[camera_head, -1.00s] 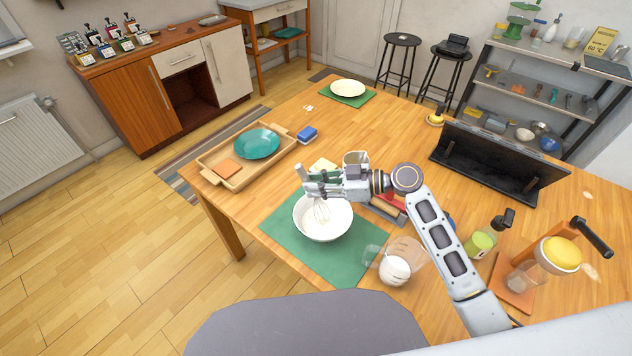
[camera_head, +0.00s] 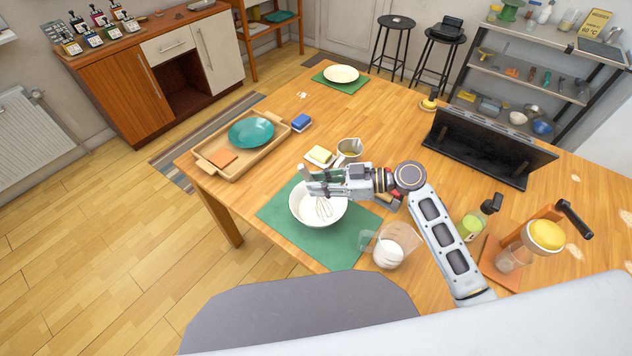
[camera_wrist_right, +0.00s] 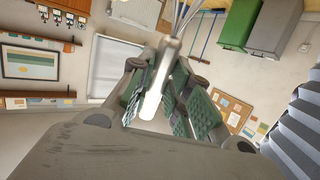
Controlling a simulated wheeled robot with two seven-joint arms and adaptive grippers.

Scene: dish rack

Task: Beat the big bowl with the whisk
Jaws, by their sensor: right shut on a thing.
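The big white bowl (camera_head: 318,219) stands on a green mat (camera_head: 350,249) near the table's front edge. My right gripper (camera_head: 314,182) is over the bowl, shut on the whisk. The whisk's wires (camera_head: 323,209) hang down inside the bowl; whether they touch its bottom I cannot tell. In the right wrist view the whisk's pale handle (camera_wrist_right: 157,88) sits between the green finger pads, with its wires leading off at the top. My left gripper does not show.
A clear jug with white contents (camera_head: 388,252) stands just right of the bowl. A butter dish (camera_head: 320,156) and a small metal pot (camera_head: 349,149) are behind it. A wooden tray with a teal plate (camera_head: 251,132) lies at the left.

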